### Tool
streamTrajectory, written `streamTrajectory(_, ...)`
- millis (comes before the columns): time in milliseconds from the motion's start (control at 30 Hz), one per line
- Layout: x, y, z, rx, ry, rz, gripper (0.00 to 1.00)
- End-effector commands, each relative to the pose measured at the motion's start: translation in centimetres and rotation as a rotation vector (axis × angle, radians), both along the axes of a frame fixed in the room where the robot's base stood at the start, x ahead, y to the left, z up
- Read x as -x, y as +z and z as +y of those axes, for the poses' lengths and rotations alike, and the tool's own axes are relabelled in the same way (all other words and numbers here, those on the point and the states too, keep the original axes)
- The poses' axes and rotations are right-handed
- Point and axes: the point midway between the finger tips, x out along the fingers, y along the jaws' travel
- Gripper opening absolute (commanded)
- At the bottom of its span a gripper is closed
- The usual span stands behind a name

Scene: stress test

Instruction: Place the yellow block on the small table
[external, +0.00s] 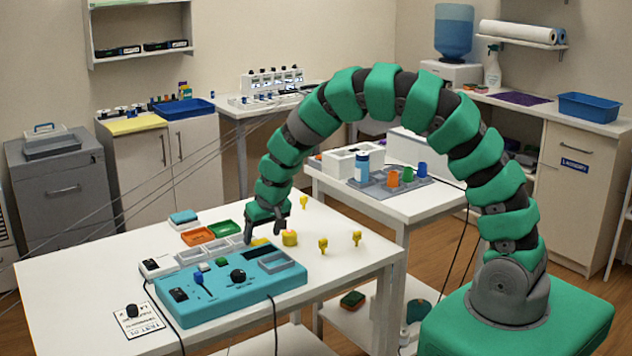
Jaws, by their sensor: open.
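A small chunky yellow piece (289,239), which looks like the yellow block, stands on the white front table (345,290). A flatter yellow piece (261,241) shows beneath my gripper, partly hidden; I cannot tell which of the two is the block. My gripper (262,236) points down, open, close above the table behind the teal panel. The chunky yellow piece is just right of its fingers, not between them. A smaller white table (440,200) stands behind, to the right, carrying a grey tray (367,186) with coloured cups and a blue bottle.
Several yellow knob-like pegs (323,245) stand right of the chunky yellow piece. The teal control panel (225,300), small trays (197,236) and cables crowd the front table's left and middle. A white box (353,160) stands at the back of the smaller table.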

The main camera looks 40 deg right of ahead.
Motion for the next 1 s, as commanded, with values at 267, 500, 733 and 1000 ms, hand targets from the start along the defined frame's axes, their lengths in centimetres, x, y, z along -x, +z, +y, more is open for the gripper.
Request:
streamTrajectory(267, -1.0, -3.4, -0.5, 0.003, -0.001, 0.007, 0.71)
streamTrajectory(500, -1.5, -4.2, -0.4, 0.001, 0.000, 0.002, 0.71)
streamTrajectory(733, -1.5, -4.2, -0.4, 0.001, 0.000, 0.002, 0.38)
streamTrajectory(1000, -1.5, -4.2, -0.4, 0.000, 0.000, 0.002, 0.20)
